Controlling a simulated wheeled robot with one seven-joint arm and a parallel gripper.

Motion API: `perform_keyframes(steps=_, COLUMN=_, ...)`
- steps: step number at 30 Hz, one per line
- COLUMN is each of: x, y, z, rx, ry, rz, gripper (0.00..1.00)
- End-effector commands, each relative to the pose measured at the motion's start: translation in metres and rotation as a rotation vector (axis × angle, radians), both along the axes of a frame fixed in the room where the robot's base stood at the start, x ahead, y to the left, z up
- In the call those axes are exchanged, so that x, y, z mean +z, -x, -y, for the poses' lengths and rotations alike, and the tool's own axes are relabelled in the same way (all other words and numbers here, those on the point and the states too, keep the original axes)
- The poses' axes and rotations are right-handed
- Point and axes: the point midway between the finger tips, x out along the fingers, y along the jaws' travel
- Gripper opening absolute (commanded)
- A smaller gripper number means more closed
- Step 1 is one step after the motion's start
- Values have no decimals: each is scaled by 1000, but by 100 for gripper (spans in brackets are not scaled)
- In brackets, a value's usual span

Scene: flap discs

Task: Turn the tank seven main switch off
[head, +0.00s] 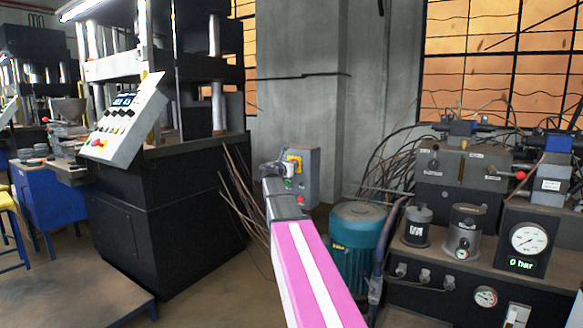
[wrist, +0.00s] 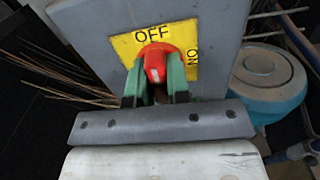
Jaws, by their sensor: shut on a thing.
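The main switch is a red rotary handle (wrist: 155,65) on a yellow plate (wrist: 187,38) marked OFF at the top and ON at the right. The handle stands roughly upright in the wrist view, in line with the OFF mark. My gripper (wrist: 156,92) has its green fingers closed on either side of the handle. In the head view, the grey switch box (head: 308,178) stands before the concrete pillar, with my gripper (head: 289,177) at its left face. The handle is mostly hidden there by my gripper.
A teal motor drum (head: 357,232) stands right of the switch box. Further right is a hydraulic unit (head: 470,285) with a gauge and a display reading 0 bar. Thin rods (head: 240,185) lean behind my arm. A black press (head: 185,215) stands at the left.

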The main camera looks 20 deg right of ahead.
Motion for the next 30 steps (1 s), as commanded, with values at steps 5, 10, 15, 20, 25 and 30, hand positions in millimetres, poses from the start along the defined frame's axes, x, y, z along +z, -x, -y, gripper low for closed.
perform_keyframes(steps=5, x=-1, y=1, z=0, rx=-1, ry=24, rz=-34, gripper=0)
perform_keyframes(steps=10, x=-1, y=1, z=0, rx=0, ry=32, rz=-45, gripper=0)
perform_keyframes(steps=15, x=-1, y=1, z=0, rx=-1, ry=33, rz=-45, gripper=0)
perform_keyframes(steps=20, x=-1, y=1, z=0, rx=-1, ry=33, rz=-47, gripper=0)
perform_keyframes(steps=25, x=-1, y=1, z=0, rx=-1, ry=33, rz=-45, gripper=43)
perform_keyframes(steps=30, x=-1, y=1, z=0, rx=0, ry=33, rz=-44, gripper=43)
